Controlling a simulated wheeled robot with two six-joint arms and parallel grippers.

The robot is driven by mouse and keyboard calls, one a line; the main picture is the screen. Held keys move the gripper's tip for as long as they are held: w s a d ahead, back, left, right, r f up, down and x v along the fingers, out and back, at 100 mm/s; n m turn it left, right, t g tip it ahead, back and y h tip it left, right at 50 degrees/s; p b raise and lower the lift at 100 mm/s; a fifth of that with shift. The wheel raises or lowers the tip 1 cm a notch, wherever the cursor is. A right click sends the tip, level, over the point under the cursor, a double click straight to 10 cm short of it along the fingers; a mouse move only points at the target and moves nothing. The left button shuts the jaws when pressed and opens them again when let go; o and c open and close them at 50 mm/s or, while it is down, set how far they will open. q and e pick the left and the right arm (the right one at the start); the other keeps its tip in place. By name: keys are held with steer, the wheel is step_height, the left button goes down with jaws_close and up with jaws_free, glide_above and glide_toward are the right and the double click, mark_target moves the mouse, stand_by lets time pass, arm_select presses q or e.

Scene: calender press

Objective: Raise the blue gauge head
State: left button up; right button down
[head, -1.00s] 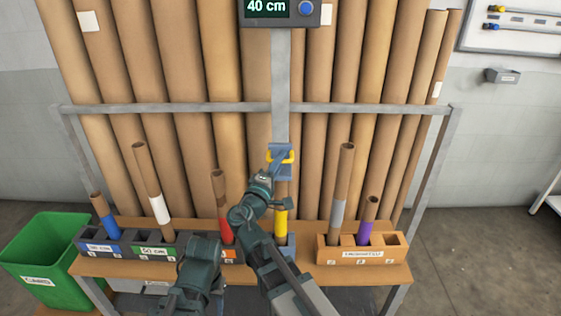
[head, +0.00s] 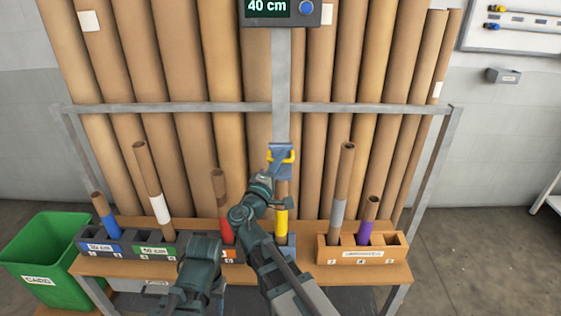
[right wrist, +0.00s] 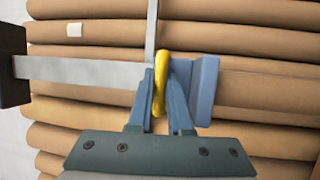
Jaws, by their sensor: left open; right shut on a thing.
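The blue gauge head (head: 281,148) with its yellow handle sits on the grey vertical post, just above the top of the tube with the yellow band (head: 281,222). My right gripper (head: 275,160) reaches up to it. In the right wrist view the gauge head (right wrist: 206,90) is beside the fingers, and my right gripper (right wrist: 160,95) is shut on the yellow handle (right wrist: 160,80). The display (head: 266,7) above reads 40 cm. My left gripper (head: 200,250) is low in front of the bench; its fingertips are hard to make out.
A dark rack (head: 128,247) with labelled slots holds tubes banded blue, white and red. An orange rack (head: 327,255) at the right holds tubes banded grey and purple. A green bin (head: 40,250) stands at the left. Tall cardboard tubes lean behind a metal rail (head: 180,108).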

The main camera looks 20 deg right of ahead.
stand_by(0.5)
step_height(320, 180, up, 30)
steer(key=p, duration=3)
steer(key=shift+w+r, duration=0.1)
steer(key=shift+r, duration=0.15)
steer(key=c, duration=1.1)
jaws_free()
steer(key=shift+f, duration=0.1)
